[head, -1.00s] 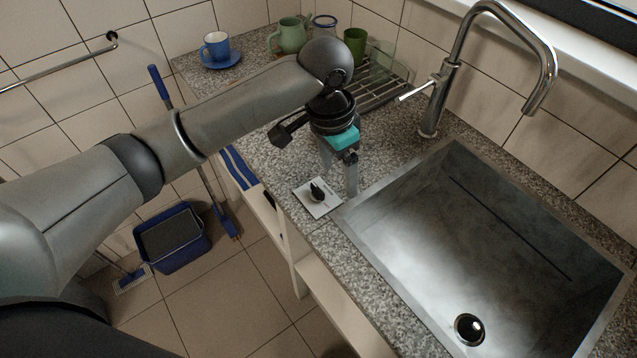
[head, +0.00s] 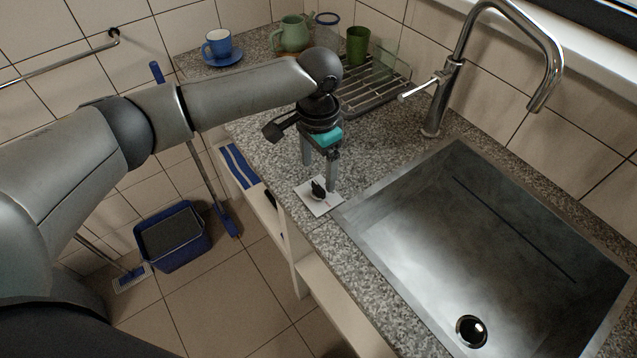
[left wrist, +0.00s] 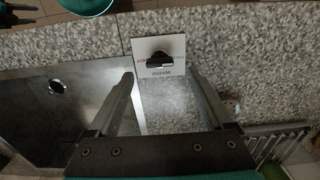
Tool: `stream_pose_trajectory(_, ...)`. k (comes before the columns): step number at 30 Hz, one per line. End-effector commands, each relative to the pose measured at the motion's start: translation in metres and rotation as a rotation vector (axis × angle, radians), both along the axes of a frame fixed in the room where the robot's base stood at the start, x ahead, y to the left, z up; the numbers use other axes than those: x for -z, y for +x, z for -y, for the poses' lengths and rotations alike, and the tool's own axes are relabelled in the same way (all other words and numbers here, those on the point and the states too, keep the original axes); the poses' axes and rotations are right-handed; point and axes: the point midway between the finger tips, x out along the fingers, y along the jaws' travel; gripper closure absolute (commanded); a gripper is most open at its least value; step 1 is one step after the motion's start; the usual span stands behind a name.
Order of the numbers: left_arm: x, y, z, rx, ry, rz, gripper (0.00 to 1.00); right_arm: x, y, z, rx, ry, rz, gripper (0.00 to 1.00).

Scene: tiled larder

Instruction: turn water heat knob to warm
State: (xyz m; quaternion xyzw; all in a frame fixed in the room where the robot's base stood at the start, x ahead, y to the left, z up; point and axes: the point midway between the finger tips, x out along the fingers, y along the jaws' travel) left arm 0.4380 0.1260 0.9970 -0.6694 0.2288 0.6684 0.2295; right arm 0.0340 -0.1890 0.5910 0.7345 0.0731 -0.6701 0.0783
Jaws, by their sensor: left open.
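The water heat knob is a small black knob (head: 318,188) on a white plate (head: 325,207) with markings, set on the granite counter beside the sink's left corner. In the left wrist view the knob (left wrist: 158,61) shows ahead of and between my fingers, on its plate (left wrist: 176,46). The marking text is too small to read surely. My left gripper (head: 319,176) is open and points down just behind the knob, its fingers apart. In the left wrist view the gripper (left wrist: 162,80) holds nothing between its fingers. I cannot tell whether a finger touches the knob. My right gripper is not in view.
The metal sink (head: 350,212) lies right of the knob, with a tall faucet (head: 452,75) behind it. A drying rack (head: 372,97), green mug (head: 291,35) and blue cup (head: 219,44) stand at the back. A blue bucket (head: 178,262) is on the floor.

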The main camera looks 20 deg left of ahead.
Motion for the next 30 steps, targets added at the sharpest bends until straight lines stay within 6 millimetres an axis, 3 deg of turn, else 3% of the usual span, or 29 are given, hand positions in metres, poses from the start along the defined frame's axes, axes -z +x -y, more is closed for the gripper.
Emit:
stream_pose_trajectory(3,0.024,-0.001,0.000,-0.001,0.000,-0.002,0.15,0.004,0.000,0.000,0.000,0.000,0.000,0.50)
stream_pose_trajectory(9,0.046,0.000,0.000,0.001,0.001,-0.001,0.15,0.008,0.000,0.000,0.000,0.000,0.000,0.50)
stream_pose_trajectory(20,0.051,0.000,0.000,0.001,-0.001,0.001,0.15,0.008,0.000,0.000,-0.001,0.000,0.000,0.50)
stream_pose_trajectory(30,0.051,0.000,0.001,0.001,-0.001,0.001,0.51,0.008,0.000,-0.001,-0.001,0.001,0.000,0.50)
